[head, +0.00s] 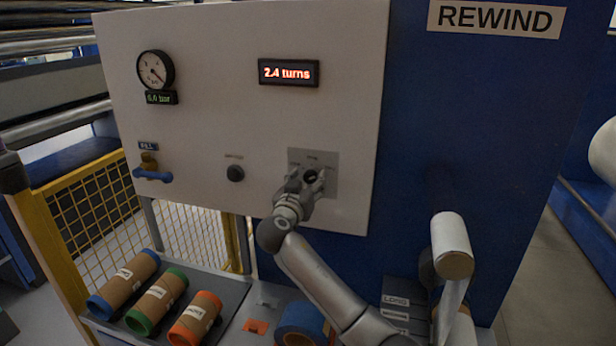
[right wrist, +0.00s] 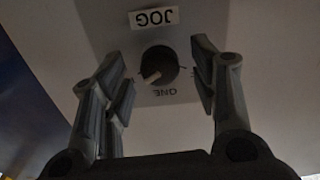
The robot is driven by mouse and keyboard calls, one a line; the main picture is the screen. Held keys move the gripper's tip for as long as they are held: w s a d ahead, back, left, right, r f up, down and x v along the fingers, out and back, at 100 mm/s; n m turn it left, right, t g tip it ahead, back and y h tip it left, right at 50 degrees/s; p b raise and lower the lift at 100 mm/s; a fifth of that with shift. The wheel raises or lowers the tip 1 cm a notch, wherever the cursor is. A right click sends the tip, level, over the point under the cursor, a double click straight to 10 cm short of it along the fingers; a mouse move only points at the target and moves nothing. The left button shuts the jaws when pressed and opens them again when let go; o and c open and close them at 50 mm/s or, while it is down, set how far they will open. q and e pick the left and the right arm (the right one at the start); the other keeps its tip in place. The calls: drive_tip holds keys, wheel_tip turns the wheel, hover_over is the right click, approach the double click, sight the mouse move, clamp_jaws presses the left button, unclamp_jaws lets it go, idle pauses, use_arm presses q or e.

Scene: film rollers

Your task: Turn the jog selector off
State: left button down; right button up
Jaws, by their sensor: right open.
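The jog selector (head: 311,177) is a round black knob on a grey plate (head: 330,160) on the white panel. In the right wrist view the knob (right wrist: 159,63) has a pale pointer line slanting to the lower left of the picture. My right gripper (head: 308,184) is at the selector. In the right wrist view its open fingers (right wrist: 162,82) stand on either side of the knob, with visible gaps. My left gripper is not in view.
The white panel (head: 215,90) also carries a gauge (head: 155,69), a display reading 2.4 turns (head: 288,72), a black button (head: 235,173) and a blue-handled valve (head: 152,174). Several brown rolls (head: 158,300) lie below, beside a yellow fence (head: 95,205).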

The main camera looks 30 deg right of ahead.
drive_tip(key=shift+w+d, duration=0.15)
drive_tip(key=shift+d, duration=0.05)
drive_tip(key=c, duration=1)
